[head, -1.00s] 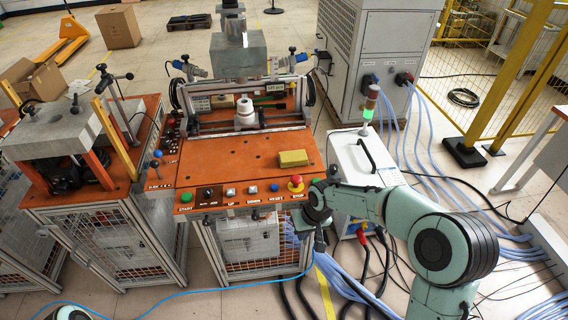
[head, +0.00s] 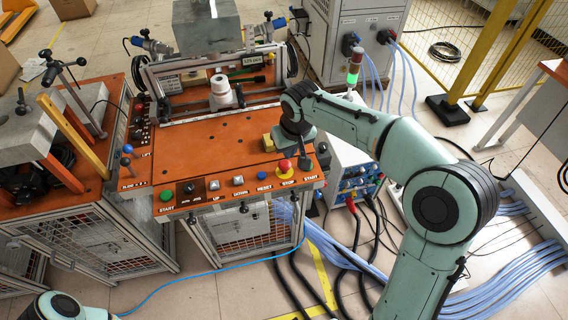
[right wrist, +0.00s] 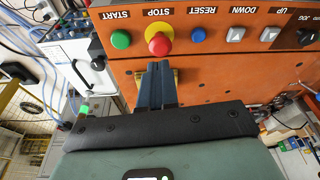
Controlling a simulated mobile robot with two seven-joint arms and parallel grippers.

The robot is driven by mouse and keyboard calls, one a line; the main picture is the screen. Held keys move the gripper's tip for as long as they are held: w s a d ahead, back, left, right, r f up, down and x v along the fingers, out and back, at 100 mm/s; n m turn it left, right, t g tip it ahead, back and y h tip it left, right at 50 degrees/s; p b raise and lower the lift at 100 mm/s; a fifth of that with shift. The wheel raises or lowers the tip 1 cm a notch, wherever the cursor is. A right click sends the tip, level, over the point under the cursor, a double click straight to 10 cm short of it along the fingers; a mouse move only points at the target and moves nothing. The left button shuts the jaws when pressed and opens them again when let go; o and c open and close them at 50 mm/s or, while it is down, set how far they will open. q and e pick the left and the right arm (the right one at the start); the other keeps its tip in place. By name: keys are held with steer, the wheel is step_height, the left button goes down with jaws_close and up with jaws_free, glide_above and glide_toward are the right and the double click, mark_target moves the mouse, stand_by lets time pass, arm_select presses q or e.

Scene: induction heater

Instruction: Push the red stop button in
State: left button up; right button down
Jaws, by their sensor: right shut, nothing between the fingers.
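The red stop button (head: 285,165) is a mushroom knob on a yellow collar, near the right end of the orange front control panel (head: 232,189). In the right wrist view, which shows the panel upside down, the button (right wrist: 159,43) stands just beyond my fingertips. In the head view my right gripper (head: 304,162) is just right of the button, hanging down over the panel. I cannot tell whether it touches. Only a piece of my left arm shows at bottom left; its gripper is out of frame.
A green START button (right wrist: 121,39) sits beside the stop button; a blue RESET button (head: 263,188) is on the other side. A yellow block (head: 267,143) lies on the orange tabletop (head: 205,140) behind. A signal lamp (head: 353,72) stands at the right.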

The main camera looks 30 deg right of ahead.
mark_target(285, 164)
steer(key=b+x, duration=0.2)
steer(key=x, duration=0.4)
steer(key=shift+b, duration=0.35)
steer(key=shift+w+f, duration=0.15)
steer(key=shift+f, duration=0.35)
arm_select(q)
steer(key=f, duration=0.1)
steer(key=s+f, duration=0.1)
steer(key=f, duration=0.1)
steer(key=shift+s+f, duration=0.4)
arm_select(e)
steer(key=shift+s+a+r+b, duration=0.1)
steer(key=shift+s+r+b, duration=0.15)
steer(key=shift+s+b, duration=0.35)
steer(key=shift+s+r+b, duration=0.2)
steer(key=shift+s+b, duration=0.1)
steer(key=shift+s, duration=0.55)
steer(key=shift+s+r, duration=0.1)
steer(key=shift+s, duration=0.05)
arm_select(q)
steer(key=shift+s+f, duration=0.25)
steer(key=shift+f, duration=0.4)
arm_select(e)
steer(key=shift+w, duration=0.2)
